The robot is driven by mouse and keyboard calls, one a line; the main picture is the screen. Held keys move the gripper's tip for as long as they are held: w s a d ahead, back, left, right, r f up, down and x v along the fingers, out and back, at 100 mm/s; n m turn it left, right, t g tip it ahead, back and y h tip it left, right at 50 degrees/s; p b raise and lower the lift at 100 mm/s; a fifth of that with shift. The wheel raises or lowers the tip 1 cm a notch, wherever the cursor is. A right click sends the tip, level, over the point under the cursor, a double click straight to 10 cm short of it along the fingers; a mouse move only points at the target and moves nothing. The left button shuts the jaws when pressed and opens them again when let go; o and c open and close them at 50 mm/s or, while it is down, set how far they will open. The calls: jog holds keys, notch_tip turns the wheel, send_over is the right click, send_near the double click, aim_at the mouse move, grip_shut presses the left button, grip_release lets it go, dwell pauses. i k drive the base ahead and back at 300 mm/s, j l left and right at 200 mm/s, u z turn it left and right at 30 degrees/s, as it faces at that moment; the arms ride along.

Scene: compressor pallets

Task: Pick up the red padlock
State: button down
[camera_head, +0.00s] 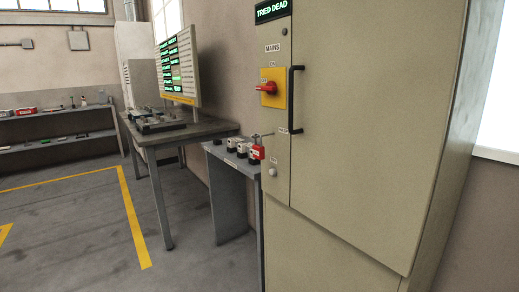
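The red padlock (257,153) stands at the right end of a small narrow grey table (217,151), close against the edge of the tall beige cabinet. It looks like a small red block with a pale label; its finer detail is too small to tell. Several dark and white small items (241,149) stand in a row to its left. My gripper is not in view, and nothing is seen touching the padlock.
The beige cabinet (380,120) fills the right, with a black handle (296,100) and a red switch (266,88) on a yellow plate. A grey workbench (190,133) with a display board (178,65) stands left. Floor (75,225) with yellow lines is clear.

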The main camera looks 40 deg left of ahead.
aim_at(258, 150)
jog(key=i+u, duration=0.1)
jog(key=u, duration=0.3)
jog(key=i+l+u, duration=0.15)
jog(key=u, duration=0.2)
jog(key=i+l+u, duration=0.15)
jog(key=i+l, duration=0.2)
jog(key=i+l+u, duration=0.15)
jog(key=i+l, duration=0.15)
jog(key=l, duration=0.2)
jog(key=i+l+u, duration=0.15)
jog(key=i+l, duration=0.15)
jog(key=l, duration=0.2)
